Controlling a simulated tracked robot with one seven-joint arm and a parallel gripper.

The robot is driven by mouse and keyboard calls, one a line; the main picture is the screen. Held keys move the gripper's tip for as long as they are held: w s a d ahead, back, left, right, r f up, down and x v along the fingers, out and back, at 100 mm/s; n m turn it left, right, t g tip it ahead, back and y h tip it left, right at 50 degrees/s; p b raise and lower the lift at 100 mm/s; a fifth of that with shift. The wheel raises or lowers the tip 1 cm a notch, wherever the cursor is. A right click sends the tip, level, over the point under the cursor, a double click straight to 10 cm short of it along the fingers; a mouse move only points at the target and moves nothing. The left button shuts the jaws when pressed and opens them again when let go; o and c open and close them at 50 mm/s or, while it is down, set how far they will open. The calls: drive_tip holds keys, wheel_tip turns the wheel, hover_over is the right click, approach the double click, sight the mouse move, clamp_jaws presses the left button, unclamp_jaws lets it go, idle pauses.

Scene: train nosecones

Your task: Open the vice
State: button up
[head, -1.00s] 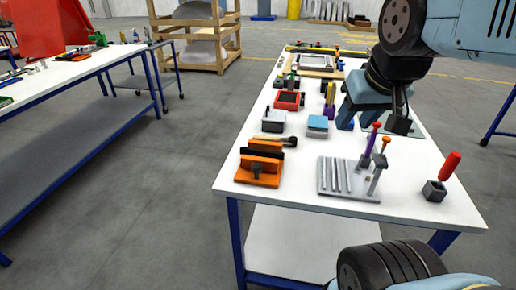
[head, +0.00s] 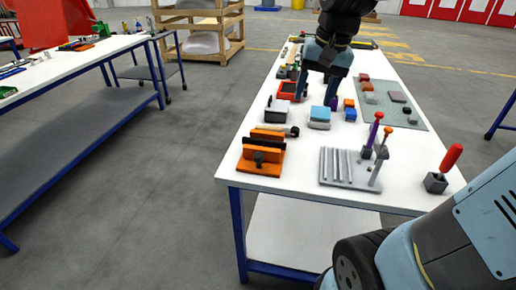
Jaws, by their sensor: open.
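The vice (head: 270,160) is an orange block with black jaw plates and a dark knob on its front. It sits at the near left corner of the white workbench (head: 225,165). A narrow gap shows between its front and rear parts. My gripper (head: 317,97) points down with its two fingers spread apart and nothing visible between them. It is over the middle of the bench, farther back and to the right of the vice, apart from it.
A wooden-handled tool (head: 278,128) lies just behind the vice. A grey box (head: 276,112) and a blue-topped block (head: 320,115) stand behind that. A grey rack (head: 342,167) with upright tools is to the right, and a red-handled tool (head: 451,158) stands farther right.

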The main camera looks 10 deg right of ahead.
drive_tip(key=w+a+f+m+g, duration=0.2)
drive_tip(key=w+a+f+g, duration=0.15)
drive_tip(key=w, duration=0.35)
drive_tip(key=m+g+y, duration=0.1)
drive_tip(key=m+g, duration=0.1)
approach(259, 154)
drive_tip(key=x, duration=0.9)
drive_tip(key=shift+r, duration=0.1)
drive_tip(key=c, duration=1)
